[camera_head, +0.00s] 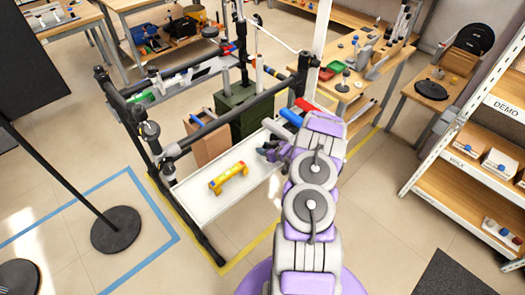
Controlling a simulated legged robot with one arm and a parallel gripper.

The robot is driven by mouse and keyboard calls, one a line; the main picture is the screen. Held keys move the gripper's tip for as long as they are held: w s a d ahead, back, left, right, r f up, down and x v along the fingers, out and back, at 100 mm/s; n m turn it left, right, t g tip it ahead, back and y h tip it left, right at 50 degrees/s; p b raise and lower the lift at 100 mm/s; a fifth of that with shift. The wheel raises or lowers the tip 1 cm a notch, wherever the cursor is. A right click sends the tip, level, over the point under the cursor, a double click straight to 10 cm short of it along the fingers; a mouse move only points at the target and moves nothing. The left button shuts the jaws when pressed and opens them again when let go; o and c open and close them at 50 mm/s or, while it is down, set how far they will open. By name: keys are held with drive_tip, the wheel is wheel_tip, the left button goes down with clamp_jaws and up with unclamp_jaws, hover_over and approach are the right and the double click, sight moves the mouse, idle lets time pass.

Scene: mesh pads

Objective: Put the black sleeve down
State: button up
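My arm reaches up from the bottom of the picture. My gripper (268,152) is at its far end, above the right part of a white shelf (200,204). The gripper's tip is dark and small, so I cannot tell whether its fingers are open or shut. I cannot pick out a black sleeve for certain; if it is at the gripper, it blends with the dark fingers. A yellow piece with red ends (229,178) lies on the shelf, left of the gripper and apart from it.
A black pipe frame (230,112) stands around the shelf. A blue cylinder (291,117) and a red cylinder (306,105) show behind my arm. A green box (243,108) stands behind the shelf. A pole on a round black base (116,230) stands left. Shelving (470,185) is right.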

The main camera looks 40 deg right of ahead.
drive_tip(key=shift+d+f, duration=0.25)
drive_tip(key=shift+d, duration=0.5)
drive_tip(key=c, duration=0.5)
drive_tip(key=shift+a, duration=0.25)
drive_tip(key=shift+c, duration=1.3)
drive_tip(key=shift+a+r, duration=0.15)
drive_tip(key=shift+a, duration=0.15)
clamp_jaws()
